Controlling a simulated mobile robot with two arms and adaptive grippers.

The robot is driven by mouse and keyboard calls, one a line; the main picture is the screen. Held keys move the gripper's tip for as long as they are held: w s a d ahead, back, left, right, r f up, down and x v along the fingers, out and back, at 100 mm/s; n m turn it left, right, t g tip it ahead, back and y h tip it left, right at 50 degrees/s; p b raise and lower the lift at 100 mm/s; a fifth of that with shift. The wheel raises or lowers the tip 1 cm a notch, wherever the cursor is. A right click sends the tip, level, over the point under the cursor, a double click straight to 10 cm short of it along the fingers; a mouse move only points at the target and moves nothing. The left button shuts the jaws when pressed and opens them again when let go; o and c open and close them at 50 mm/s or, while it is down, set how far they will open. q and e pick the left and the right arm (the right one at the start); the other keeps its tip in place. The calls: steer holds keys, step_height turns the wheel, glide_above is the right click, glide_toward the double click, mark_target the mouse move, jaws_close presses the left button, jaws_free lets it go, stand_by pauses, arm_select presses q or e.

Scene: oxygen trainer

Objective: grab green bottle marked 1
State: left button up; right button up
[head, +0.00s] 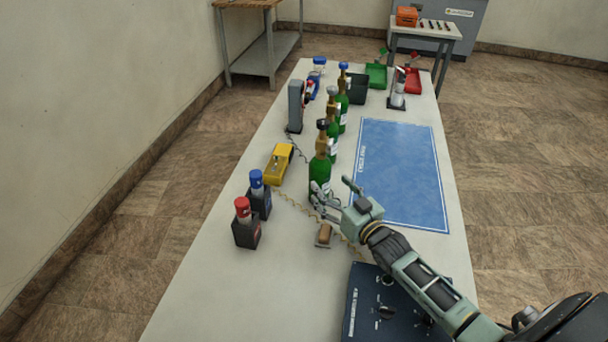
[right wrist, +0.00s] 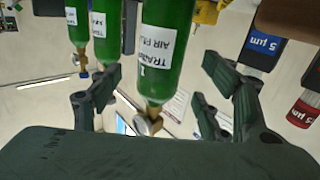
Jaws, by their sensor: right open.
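Several green bottles stand in a row on the white table. The nearest green bottle (head: 320,174) is upright, with a white label and a dark top. In the right wrist view the closest green bottle (right wrist: 163,82) appears upside down, with a brass fitting and a label that seems to carry a 1. My right gripper (head: 333,192) is at the lower right side of the nearest bottle. Its open fingers (right wrist: 160,80) appear on either side of the bottle in the wrist view, with gaps showing. Contact is not visible. My left gripper is out of view.
A red-capped holder (head: 245,228) and a blue-capped holder (head: 259,198) stand left of the bottle, near a yellow device (head: 279,163). A small brown block (head: 324,234) lies in front. A blue mat (head: 402,180) is clear on the right. A dark blue panel (head: 362,300) lies nearer.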

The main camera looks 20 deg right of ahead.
mark_target(326, 178)
steer(key=shift+w+a, duration=0.35)
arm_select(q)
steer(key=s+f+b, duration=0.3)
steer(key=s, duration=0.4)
arm_select(e)
steer(key=shift+w+d+r+t, duration=0.1)
steer(key=shift+w+r+t, duration=0.05)
steer(key=shift+w+r, duration=0.3)
steer(key=shift+w+r+t, duration=0.15)
steer(key=shift+w+r, duration=0.05)
steer(key=shift+w, duration=0.35)
steer(key=w+b, duration=0.1)
steer(key=w, duration=0.2)
steer(key=shift+f, duration=0.1)
steer(key=shift+w+r+b, duration=0.2)
steer(key=shift+w+b, duration=0.1)
steer(key=shift+w, duration=0.05)
steer(key=c, duration=0.8)
steer(key=shift+c, duration=0.6)
steer(key=c, duration=0.4)
jaws_close()
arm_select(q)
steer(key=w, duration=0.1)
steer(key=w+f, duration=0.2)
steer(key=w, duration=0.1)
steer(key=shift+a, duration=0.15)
arm_select(e)
steer(key=shift+r, duration=0.15)
